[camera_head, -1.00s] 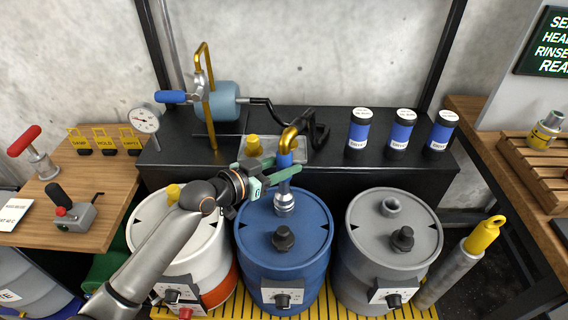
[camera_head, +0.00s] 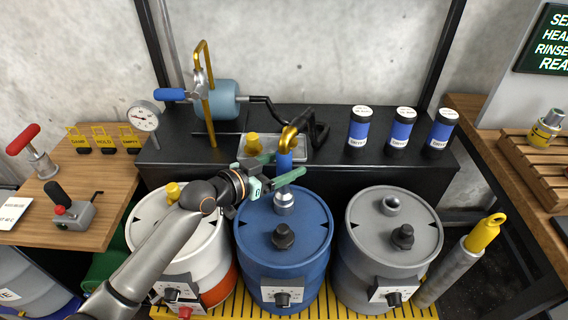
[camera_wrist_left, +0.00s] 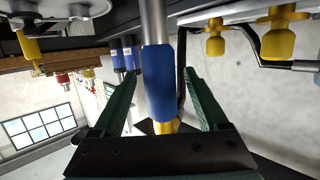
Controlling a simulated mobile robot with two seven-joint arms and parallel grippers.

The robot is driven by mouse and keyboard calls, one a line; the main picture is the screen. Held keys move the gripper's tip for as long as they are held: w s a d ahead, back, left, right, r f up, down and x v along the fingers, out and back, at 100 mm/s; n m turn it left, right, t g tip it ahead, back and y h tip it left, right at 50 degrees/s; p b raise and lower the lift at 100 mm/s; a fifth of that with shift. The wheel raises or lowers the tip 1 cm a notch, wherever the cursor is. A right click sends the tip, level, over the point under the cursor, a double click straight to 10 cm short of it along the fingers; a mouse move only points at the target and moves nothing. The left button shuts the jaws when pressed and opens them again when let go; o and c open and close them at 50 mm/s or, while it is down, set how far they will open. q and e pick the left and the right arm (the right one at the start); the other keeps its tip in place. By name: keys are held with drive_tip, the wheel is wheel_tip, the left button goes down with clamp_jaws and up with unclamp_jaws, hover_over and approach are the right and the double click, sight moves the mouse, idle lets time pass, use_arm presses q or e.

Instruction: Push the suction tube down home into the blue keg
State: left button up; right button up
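The blue keg (camera_head: 310,225) stands in the middle of a row of three. The suction tube stands upright in the silver neck (camera_head: 285,204) on its lid. The tube has a blue grip (camera_head: 284,161) and a gold bent top (camera_head: 289,137). My left gripper (camera_head: 279,168) is at the blue grip with its green fingers spread on either side. In the left wrist view the blue grip (camera_wrist_left: 158,85) sits between the fingers, with a gap on each side. How deep the tube sits is hidden inside the keg. My right gripper is not in view.
A white-and-orange keg (camera_head: 150,225) stands left, under my left arm, and a grey keg (camera_head: 370,230) stands right. Behind is a black bench (camera_head: 390,172) with a tray (camera_head: 300,150), a blue-grey pump (camera_head: 222,100) and three blue-banded canisters (camera_head: 402,130).

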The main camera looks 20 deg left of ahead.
use_arm(q)
drive_tip(key=shift+f, duration=0.3)
drive_tip(key=v, duration=1.2)
drive_tip(key=shift+s+r, duration=0.2)
drive_tip(key=shift+r, duration=0.15)
drive_tip(key=shift+a, duration=0.15)
